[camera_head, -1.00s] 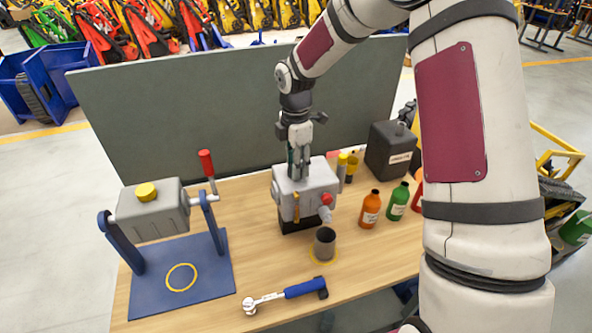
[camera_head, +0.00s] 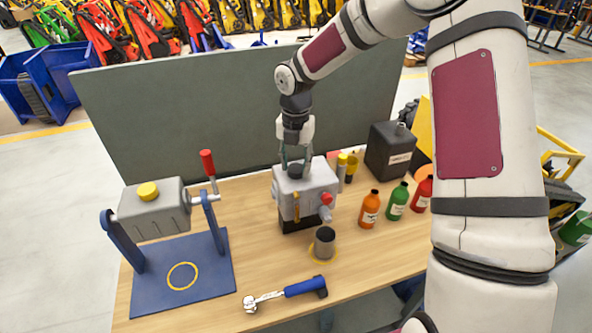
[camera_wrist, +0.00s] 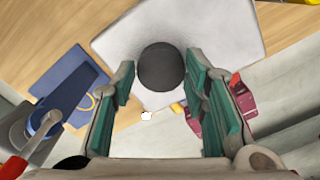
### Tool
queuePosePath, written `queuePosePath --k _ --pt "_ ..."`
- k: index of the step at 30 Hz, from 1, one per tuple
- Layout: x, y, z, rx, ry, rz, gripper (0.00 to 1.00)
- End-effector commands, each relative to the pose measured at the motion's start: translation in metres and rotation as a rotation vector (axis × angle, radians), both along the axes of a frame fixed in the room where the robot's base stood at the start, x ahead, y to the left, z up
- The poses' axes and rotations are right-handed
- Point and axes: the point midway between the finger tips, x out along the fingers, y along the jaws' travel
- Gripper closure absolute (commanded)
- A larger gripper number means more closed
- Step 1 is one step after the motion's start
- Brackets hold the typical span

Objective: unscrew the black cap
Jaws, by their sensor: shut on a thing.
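The black cap (camera_head: 295,171) is a short dark cylinder at the top of the grey box-shaped unit (camera_head: 318,178). I cannot tell whether it still touches the top face. My gripper (camera_head: 296,160) points straight down over the unit, with a finger on each side of the cap, shut on it. In the wrist view the round cap (camera_wrist: 161,67) lies between the green-padded fingertips of my gripper (camera_wrist: 160,72), over the pale top of the unit (camera_wrist: 215,25). The contact of the pads with the cap is hard to see there.
A yellow-capped grey canister (camera_head: 150,213) hangs in a blue stand at left. A blue-handled wrench (camera_head: 300,289) and dark cup (camera_head: 324,243) are in front. Orange (camera_head: 369,210), green (camera_head: 397,202) and red bottles and a black can (camera_head: 388,150) stand right. A grey panel (camera_head: 200,120) stands behind.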

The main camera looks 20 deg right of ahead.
Motion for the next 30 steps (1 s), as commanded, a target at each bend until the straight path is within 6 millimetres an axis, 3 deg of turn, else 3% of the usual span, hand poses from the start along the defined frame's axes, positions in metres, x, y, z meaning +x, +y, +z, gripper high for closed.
queuePosePath --k 2,3,5,16,30 --pt "-0.0032 -0.0025 -0.0033 -0.004 0.011 -0.003 0.87" --pt "-0.0032 -0.0026 -0.0033 -0.004 0.011 -0.004 0.55" --pt "-0.003 -0.0027 -0.0032 -0.004 0.011 -0.005 0.43" --pt "-0.0006 -0.0009 -0.0008 -0.002 0.002 -0.055 0.43" --pt "0.0003 -0.0003 -0.0005 -0.001 0.0 -0.752 0.43"
